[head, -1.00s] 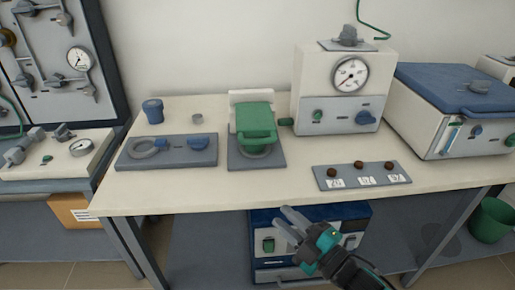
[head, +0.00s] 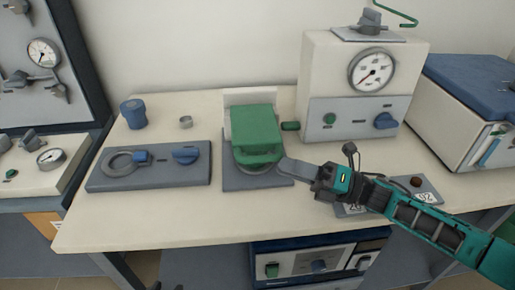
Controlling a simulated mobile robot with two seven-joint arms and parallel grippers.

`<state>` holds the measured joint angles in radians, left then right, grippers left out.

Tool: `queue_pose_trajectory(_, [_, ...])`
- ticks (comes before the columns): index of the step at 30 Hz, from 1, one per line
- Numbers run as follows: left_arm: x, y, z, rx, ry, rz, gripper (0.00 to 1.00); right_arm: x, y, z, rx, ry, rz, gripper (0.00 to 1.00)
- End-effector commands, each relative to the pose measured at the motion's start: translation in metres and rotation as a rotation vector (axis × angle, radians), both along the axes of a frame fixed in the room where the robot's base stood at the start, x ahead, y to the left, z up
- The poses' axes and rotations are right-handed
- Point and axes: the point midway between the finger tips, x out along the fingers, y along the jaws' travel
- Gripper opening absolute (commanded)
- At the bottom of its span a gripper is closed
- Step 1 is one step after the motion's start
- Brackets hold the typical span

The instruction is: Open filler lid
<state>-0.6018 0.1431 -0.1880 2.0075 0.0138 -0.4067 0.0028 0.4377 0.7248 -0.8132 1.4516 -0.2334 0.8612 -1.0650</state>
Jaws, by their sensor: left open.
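The green filler lid (head: 255,127) sits closed over a round grey port (head: 262,166) on a grey base plate (head: 238,182), with a cream block (head: 250,97) behind it. Its green front handle (head: 258,155) sticks out toward me. My right gripper (head: 284,166) comes in from the right, with its fingertips just beside the right end of the handle. I cannot tell whether they touch it. Its fingers overlap from this side, so the gap between them is hidden. My left gripper is not in view.
A cream box with a gauge (head: 372,71) stands behind my right gripper. A label plate (head: 428,187) lies partly under my right arm. A grey panel with blue knobs (head: 150,178) lies to the left. The table's front (head: 170,225) is clear.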

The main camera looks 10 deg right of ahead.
Motion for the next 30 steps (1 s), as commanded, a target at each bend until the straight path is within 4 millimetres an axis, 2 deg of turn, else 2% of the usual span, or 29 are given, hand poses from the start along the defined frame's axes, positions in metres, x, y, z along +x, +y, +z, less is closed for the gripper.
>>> queue_pose_trajectory(9, [-0.008, 0.001, -0.003, 0.006, 0.016, 0.0, 0.41, 0.015, 0.045, 0.013, 0.003, -0.002, 0.002, 0.27])
queue_pose_trajectory(13, [-0.008, 0.003, -0.004, 0.009, 0.018, 0.0, 0.41, 0.02, 0.059, 0.015, 0.002, -0.001, 0.0, 0.27])
queue_pose_trajectory(24, [-0.007, 0.004, -0.003, 0.011, 0.014, 0.002, 0.41, 0.022, 0.066, 0.015, 0.001, 0.001, -0.001, 0.27])
queue_pose_trajectory(30, [-0.006, 0.004, -0.002, 0.011, 0.012, 0.002, 0.41, 0.022, 0.065, 0.015, 0.001, 0.002, 0.0, 0.09])
